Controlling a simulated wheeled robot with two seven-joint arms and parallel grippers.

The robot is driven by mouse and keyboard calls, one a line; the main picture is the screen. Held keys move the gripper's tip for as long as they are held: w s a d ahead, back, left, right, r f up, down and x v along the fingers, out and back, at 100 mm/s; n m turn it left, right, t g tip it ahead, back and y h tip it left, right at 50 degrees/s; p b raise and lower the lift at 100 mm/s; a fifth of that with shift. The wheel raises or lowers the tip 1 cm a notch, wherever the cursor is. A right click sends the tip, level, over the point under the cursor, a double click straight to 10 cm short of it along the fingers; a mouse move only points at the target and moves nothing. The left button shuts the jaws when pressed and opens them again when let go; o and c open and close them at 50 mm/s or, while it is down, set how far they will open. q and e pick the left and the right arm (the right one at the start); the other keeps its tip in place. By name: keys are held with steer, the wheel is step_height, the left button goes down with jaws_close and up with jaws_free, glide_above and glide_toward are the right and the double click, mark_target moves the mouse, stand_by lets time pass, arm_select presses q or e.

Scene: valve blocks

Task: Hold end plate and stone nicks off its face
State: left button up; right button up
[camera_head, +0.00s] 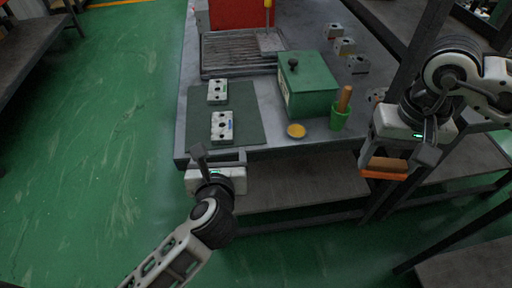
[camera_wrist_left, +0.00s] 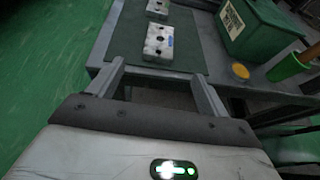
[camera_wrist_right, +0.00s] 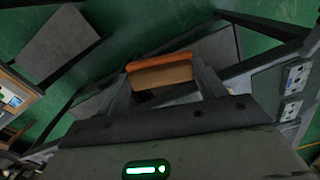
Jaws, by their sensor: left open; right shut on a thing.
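Two light grey plates with dark holes lie on the dark green mat (camera_head: 255,131). I cannot tell by look which is the end plate. My left gripper (camera_head: 221,154) is open and empty at the bench's front edge, just short of the nearer plate. My right gripper (camera_head: 394,158) is shut on a brown and orange block, seemingly the stone (camera_wrist_right: 160,73), held off the bench to the right.
A green box (camera_head: 308,88) with a dark knob stands right of the mat. A yellow dish (camera_head: 296,131) and a green cup (camera_head: 339,119) with a wooden handle stand near the front edge. Several grey blocks (camera_head: 345,46) and a slatted tray (camera_head: 225,54) sit farther back.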

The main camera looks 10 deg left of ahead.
mark_target(222, 133)
arm_select(q)
steer(key=x, duration=1.2)
steer(key=shift+s+f, duration=0.15)
steer(key=shift+f, duration=0.1)
steer(key=c, duration=1.2)
steer(key=shift+c, duration=0.2)
